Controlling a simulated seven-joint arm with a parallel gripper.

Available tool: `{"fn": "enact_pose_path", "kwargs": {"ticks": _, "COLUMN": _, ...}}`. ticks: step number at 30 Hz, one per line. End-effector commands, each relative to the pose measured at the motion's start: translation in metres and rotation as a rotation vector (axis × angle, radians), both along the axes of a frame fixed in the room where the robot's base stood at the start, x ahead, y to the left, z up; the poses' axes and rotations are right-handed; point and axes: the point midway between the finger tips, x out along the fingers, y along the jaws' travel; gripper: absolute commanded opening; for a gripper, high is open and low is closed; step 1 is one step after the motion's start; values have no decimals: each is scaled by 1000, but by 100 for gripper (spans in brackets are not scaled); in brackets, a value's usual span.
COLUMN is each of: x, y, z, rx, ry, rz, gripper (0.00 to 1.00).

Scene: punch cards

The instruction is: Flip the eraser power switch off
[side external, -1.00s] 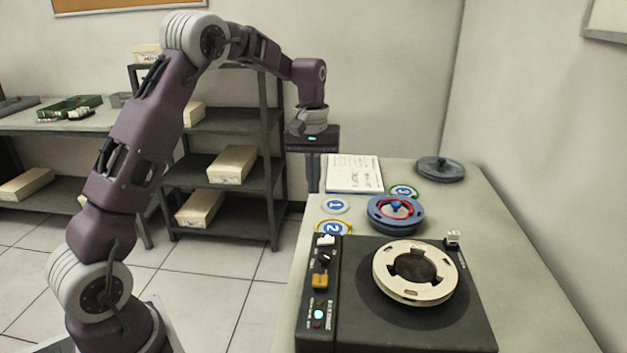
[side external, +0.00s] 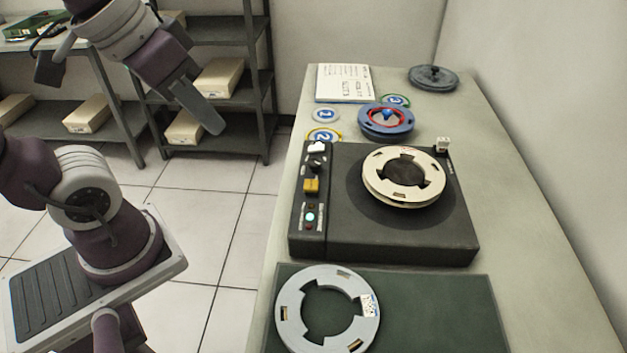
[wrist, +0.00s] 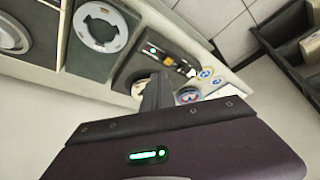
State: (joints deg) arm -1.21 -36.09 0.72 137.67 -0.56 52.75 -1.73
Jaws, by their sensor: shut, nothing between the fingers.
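The eraser (side external: 440,235) is a black box on the table with a cream reel (side external: 400,195) on top. Its left control strip carries a white switch (side external: 317,147), a dark knob, an orange rocker (side external: 311,186), and lamps with one lit pale green (side external: 310,217). I cannot tell which control is the power switch. My gripper (side external: 213,125) is shut and empty, tilted in the air left of the table, apart from the eraser. In the wrist view, the fingers (wrist: 158,90) hide part of the eraser; the orange rocker (wrist: 168,62) shows beyond them.
A grey reel (side external: 285,310) lies on a green mat (side external: 450,310) in front of the eraser. Behind are numbered discs, a blue reel (side external: 386,122), a notepad (side external: 343,83) and a dark disc (side external: 433,77). A shelf (side external: 215,77) stands behind my gripper.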

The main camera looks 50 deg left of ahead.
Motion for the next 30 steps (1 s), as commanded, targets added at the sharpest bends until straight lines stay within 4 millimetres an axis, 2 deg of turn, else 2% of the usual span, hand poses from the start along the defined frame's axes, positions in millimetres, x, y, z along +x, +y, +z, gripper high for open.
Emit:
{"fn": "enact_pose_path", "kwargs": {"ticks": 2, "x": -17, "y": -3, "z": -8, "rx": 21, "ry": -32, "rz": -40, "gripper": 0}}
{"fn": "enact_pose_path", "kwargs": {"ticks": 4, "x": -22, "y": -3, "z": -12, "rx": 37, "ry": -39, "rz": -62, "gripper": 14}}
{"fn": "enact_pose_path", "kwargs": {"ticks": 6, "x": -11, "y": 0, "z": -9, "rx": 79, "ry": -14, "rz": -88, "gripper": 28}}
{"fn": "enact_pose_path", "kwargs": {"ticks": 8, "x": 12, "y": 6, "z": -4, "rx": 139, "ry": 35, "rz": -132, "gripper": 39}}
{"fn": "enact_pose_path", "kwargs": {"ticks": 9, "x": 33, "y": 12, "z": -1, "rx": 185, "ry": 78, "rz": -174, "gripper": 42}}
{"fn": "enact_pose_path", "kwargs": {"ticks": 13, "x": 114, "y": 34, "z": -11, "rx": 298, "ry": 226, "rz": -359, "gripper": 42}}
{"fn": "enact_pose_path", "kwargs": {"ticks": 15, "x": 157, "y": 49, "z": -29, "rx": 320, "ry": 294, "rz": -464, "gripper": 42}}
{"fn": "enact_pose_path", "kwargs": {"ticks": 17, "x": 191, "y": 63, "z": -52, "rx": 319, "ry": 343, "rz": -555, "gripper": 42}}
{"fn": "enact_pose_path", "kwargs": {"ticks": 18, "x": 212, "y": 73, "z": -70, "rx": 309, "ry": 369, "rz": -610, "gripper": 42}}
{"fn": "enact_pose_path", "kwargs": {"ticks": 21, "x": 253, "y": 97, "z": -117, "rx": 268, "ry": 407, "rz": -723, "gripper": 42}}
{"fn": "enact_pose_path", "kwargs": {"ticks": 25, "x": 281, "y": 120, "z": -165, "rx": 216, "ry": 420, "rz": -808, "gripper": 42}}
{"fn": "enact_pose_path", "kwargs": {"ticks": 30, "x": 289, "y": 130, "z": -192, "rx": 191, "ry": 421, "rz": -841, "gripper": 42}}
